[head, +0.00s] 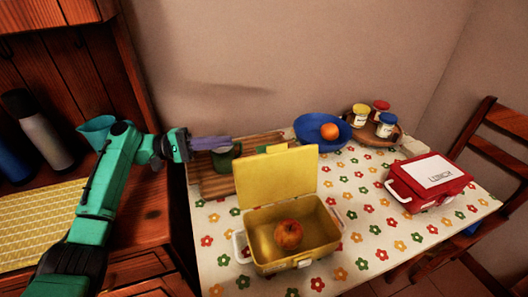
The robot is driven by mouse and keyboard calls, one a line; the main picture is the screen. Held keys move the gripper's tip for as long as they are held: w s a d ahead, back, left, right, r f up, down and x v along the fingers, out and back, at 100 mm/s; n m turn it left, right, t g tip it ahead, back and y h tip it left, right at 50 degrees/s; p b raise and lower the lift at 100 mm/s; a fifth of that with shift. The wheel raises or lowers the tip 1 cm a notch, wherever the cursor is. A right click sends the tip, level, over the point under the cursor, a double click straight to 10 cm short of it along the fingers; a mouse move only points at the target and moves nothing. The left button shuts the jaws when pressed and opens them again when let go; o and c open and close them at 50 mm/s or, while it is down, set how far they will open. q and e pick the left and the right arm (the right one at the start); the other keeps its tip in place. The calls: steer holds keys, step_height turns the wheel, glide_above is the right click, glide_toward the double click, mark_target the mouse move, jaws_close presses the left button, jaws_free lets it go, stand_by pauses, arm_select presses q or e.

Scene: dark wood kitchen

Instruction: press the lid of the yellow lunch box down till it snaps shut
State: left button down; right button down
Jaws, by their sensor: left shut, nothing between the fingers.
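The yellow lunch box (266,262) stands on the flowered tablecloth near the front of the table. Its lid (277,176) is open and stands almost upright at the back of the box. A reddish apple (288,234) lies inside the box. My left gripper (228,141) is shut and empty. It is up and to the left of the lid, apart from it, in front of the wooden board and green mug in the picture. My right gripper is not in view.
A green mug (226,157) stands on a slatted wooden board (216,184) behind the lid. A blue bowl (312,141) holds an orange (329,131). Several jars stand at the back. A red lunch box (431,181) is at the right. Open tablecloth lies between the two boxes.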

mark_target(278, 174)
arm_select(q)
steer(key=s+d+r+p, duration=0.2)
steer(key=d+p, duration=0.3)
steer(key=d, duration=0.6)
steer(key=shift+s, duration=0.4)
steer(key=shift+d, duration=0.1)
